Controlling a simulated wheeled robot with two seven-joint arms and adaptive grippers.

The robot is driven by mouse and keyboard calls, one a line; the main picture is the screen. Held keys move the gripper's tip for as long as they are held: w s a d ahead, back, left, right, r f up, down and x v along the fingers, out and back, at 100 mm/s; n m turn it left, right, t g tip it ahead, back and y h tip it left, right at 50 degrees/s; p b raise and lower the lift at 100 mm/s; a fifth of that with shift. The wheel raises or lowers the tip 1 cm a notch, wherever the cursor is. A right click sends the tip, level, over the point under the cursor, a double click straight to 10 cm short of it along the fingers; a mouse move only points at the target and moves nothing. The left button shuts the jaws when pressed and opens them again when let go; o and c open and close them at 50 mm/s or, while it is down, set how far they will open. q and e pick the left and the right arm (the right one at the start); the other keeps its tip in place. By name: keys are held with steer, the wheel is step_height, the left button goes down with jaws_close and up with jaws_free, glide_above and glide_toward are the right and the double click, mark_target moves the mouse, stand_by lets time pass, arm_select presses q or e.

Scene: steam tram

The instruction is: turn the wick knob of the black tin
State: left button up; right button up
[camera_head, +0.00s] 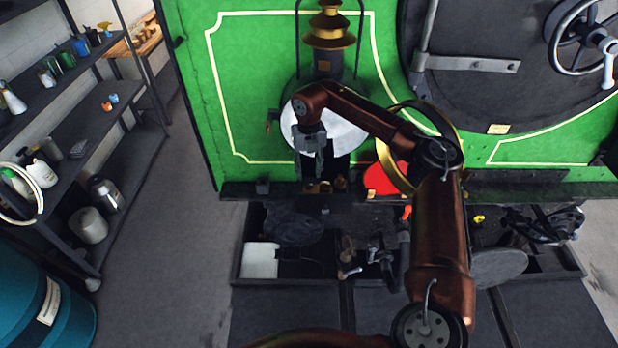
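A lamp with a stepped brass top (328,32) stands against the green tram front, with a round white disc (345,133) below. A dark, tin-like part (341,168) shows below the disc, beside my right gripper, with small brass pieces (340,184) at its foot. I cannot tell for sure whether this is the black tin, and I cannot make out its wick knob. My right gripper (312,176) points down in front of the disc, its fingers seemingly apart. Whether it touches anything is unclear. My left gripper is not in view.
A brass ring (383,155) and a red disc (383,180) are right of the lamp, partly behind my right arm. An open tray of dark parts (262,279) lies below the ledge. Shelves (118,160) and a blue drum (28,312) stand left; floor between is clear.

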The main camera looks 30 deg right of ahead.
mark_target(309, 184)
steer(key=shift+r, duration=1.65)
steer(key=m+b, duration=0.1)
steer(key=m, duration=0.1)
steer(key=m+b, duration=0.2)
steer(key=m, duration=0.1)
steer(key=m+b, duration=0.1)
steer(key=m, duration=0.2)
steer(key=shift+w+f, duration=0.15)
steer(key=shift+f, duration=0.25)
steer(key=m+b, duration=0.1)
steer(key=m, duration=0.2)
steer(key=shift+r+m, duration=0.1)
steer(key=shift+m, duration=0.3)
steer(key=shift+f+p, duration=0.45)
steer(key=shift+f, duration=3.4)
steer(key=shift+c, duration=0.4)
jaws_close()
